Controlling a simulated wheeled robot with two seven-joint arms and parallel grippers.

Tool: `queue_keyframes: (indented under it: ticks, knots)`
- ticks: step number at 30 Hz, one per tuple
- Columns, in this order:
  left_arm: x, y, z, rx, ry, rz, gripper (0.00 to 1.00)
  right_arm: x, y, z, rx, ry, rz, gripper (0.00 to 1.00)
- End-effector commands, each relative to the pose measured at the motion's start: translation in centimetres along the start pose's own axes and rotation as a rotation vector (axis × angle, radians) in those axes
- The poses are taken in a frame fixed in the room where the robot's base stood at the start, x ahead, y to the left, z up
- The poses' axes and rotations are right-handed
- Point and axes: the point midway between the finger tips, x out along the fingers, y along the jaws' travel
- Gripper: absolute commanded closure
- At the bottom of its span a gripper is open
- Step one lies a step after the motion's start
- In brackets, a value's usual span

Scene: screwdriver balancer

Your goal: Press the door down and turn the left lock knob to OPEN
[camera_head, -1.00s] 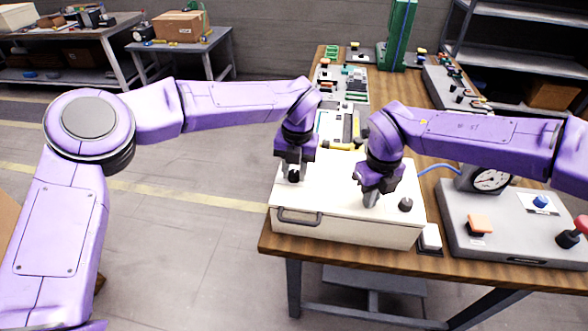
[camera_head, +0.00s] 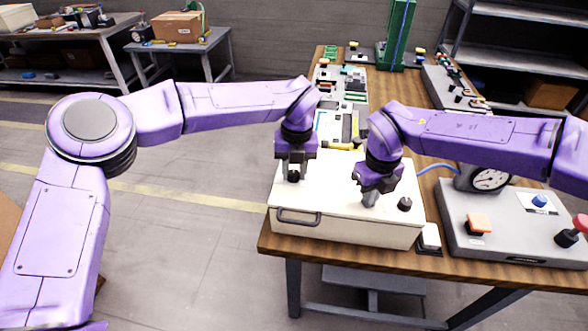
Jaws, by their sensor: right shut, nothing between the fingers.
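The white box (camera_head: 345,232) sits at the near end of the wooden table, with its pale lid or door (camera_head: 335,185) lying flat on top and a dark handle (camera_head: 298,216) on the front. My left gripper (camera_head: 293,178) points down at the left part of the door. A dark knob-like shape shows at its fingertips; whether the fingers grip it is too small to tell. My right gripper (camera_head: 370,198) is shut and empty, its tips at the door's surface right of centre. A dark knob (camera_head: 405,204) stands uncovered at the door's right. OPEN markings cannot be read.
A white switch (camera_head: 430,237) stands right of the box. Parts and tools lie behind the box. The floor left of the table is clear.

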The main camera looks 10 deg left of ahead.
Motion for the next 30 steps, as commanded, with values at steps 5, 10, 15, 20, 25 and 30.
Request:
queue_keyframes:
  ticks: [5, 10, 15, 20, 25, 30]
  knots:
    - [0.1, 0.1, 0.0, -0.001, 0.0, 0.002, 0.42, 0.2, 0.0, -0.1, 0.0, 0.004, 0.0, 1.0]
    - [0.1, 0.1, 0.0, 0.0, 0.0, 0.001, 0.42, 0.2, 0.0, -0.1, 0.0, 0.004, 0.0, 1.0]
    - [-1.8, 0.0, 0.1, 0.0, -0.004, 0.0, 0.42, 0.2, 0.0, -0.1, 0.0, 0.003, 0.0, 1.0]
    - [-5.9, 0.0, 0.1, -0.001, -0.006, 0.0, 0.42, 0.2, 0.0, -0.1, -0.001, 0.003, 0.0, 1.0]
    - [-9.8, 0.0, 0.0, -0.002, -0.004, 0.001, 0.42, 0.2, 0.0, -0.1, -0.001, 0.003, 0.0, 1.0]
    - [-11.7, 0.1, 0.0, -0.001, -0.002, 0.001, 0.42, 0.2, 0.0, -0.1, -0.001, 0.003, 0.0, 1.0]
